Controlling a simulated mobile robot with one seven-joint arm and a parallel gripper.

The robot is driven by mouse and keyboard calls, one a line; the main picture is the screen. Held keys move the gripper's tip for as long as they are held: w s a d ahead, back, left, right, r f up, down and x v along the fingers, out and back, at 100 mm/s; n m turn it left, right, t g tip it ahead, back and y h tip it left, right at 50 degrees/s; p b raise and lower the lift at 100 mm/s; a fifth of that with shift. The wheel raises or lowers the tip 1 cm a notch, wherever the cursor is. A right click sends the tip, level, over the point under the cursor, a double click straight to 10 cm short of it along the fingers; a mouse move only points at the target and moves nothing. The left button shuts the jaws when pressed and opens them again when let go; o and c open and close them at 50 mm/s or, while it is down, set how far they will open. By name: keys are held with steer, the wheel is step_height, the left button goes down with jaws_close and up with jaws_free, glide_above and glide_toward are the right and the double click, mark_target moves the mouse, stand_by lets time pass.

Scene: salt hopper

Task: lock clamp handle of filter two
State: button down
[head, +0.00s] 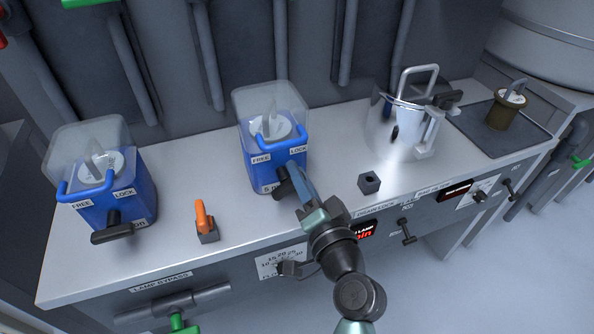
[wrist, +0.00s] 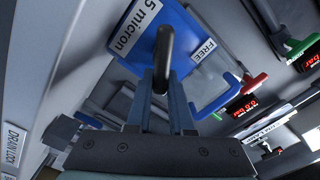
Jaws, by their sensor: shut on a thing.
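The middle blue filter housing (head: 262,168) has a clear cover and FREE and LOCK labels on its front rim. Its front label, partly hidden in the head view, reads 5 micron in the wrist view (wrist: 138,27). The black clamp handle (wrist: 166,42) sticks out from the front of this housing; its dark end also shows in the head view (head: 281,186). My gripper (wrist: 161,88) is shut on this handle, with a finger on each side of it.
A similar blue filter (head: 118,205) with a black handle (head: 112,228) stands at left. An orange-handled lever (head: 203,220) stands between the filters. A small dark block (head: 369,182) and a clear jug (head: 407,115) are at right. The bench front carries valves and displays.

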steer(key=m, duration=0.3)
steer(key=shift+d+f+m+p, duration=0.2)
steer(key=shift+f+m+p, duration=0.1)
steer(key=shift+f+p, duration=0.1)
steer(key=shift+f+m+p, duration=0.3)
steer(key=shift+m+p, duration=0.05)
steer(key=shift+m, duration=1.05)
steer(key=c, duration=0.8)
jaws_free()
steer(key=v, duration=1.3)
steer(key=shift+w, duration=0.1)
